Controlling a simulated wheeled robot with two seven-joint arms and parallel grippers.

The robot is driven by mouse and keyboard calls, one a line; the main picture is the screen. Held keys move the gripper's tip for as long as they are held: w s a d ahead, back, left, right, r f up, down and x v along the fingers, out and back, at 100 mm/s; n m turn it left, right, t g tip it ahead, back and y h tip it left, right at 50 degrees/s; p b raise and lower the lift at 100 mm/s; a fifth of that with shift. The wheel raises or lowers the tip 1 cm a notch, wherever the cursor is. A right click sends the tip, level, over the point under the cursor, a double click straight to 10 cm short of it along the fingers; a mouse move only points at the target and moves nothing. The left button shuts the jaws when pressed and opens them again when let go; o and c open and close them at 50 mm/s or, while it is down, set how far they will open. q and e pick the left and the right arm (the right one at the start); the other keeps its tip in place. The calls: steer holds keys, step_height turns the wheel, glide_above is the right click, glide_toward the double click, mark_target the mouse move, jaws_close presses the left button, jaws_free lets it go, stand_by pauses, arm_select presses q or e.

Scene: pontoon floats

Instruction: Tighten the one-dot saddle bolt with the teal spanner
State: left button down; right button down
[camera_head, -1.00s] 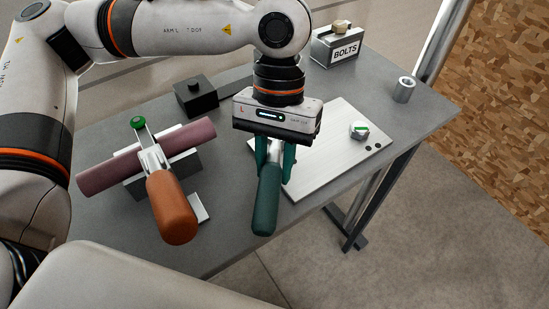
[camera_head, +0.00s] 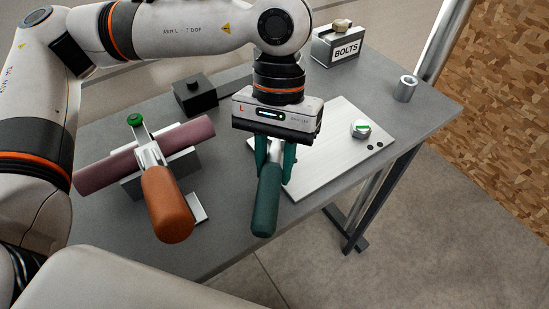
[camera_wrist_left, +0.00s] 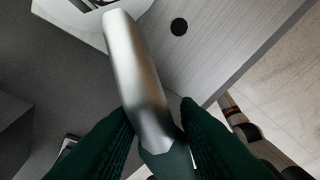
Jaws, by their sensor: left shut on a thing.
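My left gripper (camera_head: 275,158) is shut on the teal spanner (camera_head: 265,205), over the near left part of a pale metal plate (camera_head: 312,178). The spanner's teal handle points toward me in the head view. In the left wrist view its bare metal shank (camera_wrist_left: 138,70) runs up and left from between the fingers, above the plate. One black dot (camera_wrist_left: 179,27) shows on the plate there, with a pale round part (camera_wrist_left: 85,14) cut off at the top left. The one-dot bolt is not clearly seen. Another bolt (camera_head: 361,129), green-marked, stands beside two dots. My right gripper is not in view.
A black block (camera_head: 194,97), a BOLTS box (camera_head: 337,47) and a metal sleeve (camera_head: 405,88) stand toward the back. The grey table (camera_head: 228,238) is bare near its front edge.

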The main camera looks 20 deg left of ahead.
arm_select(q)
steer(key=shift+f+b, duration=0.75)
steer(key=shift+a, duration=0.1)
steer(key=shift+s+a+m+b, duration=0.1)
steer(key=shift+a+m+b, duration=0.2)
steer(key=shift+m, duration=0.2)
stand_by(0.3)
steer(key=shift+a+m+y+b, duration=0.25)
steer(key=shift+m+y+b, duration=0.05)
steer(key=shift+m+b, duration=0.1)
steer(key=shift+a+m, duration=0.2)
steer(key=shift+m, duration=0.2)
steer(key=shift+a+m+b, duration=0.2)
steer(key=shift+m+b, duration=0.1)
steer(key=shift+b, duration=0.1)
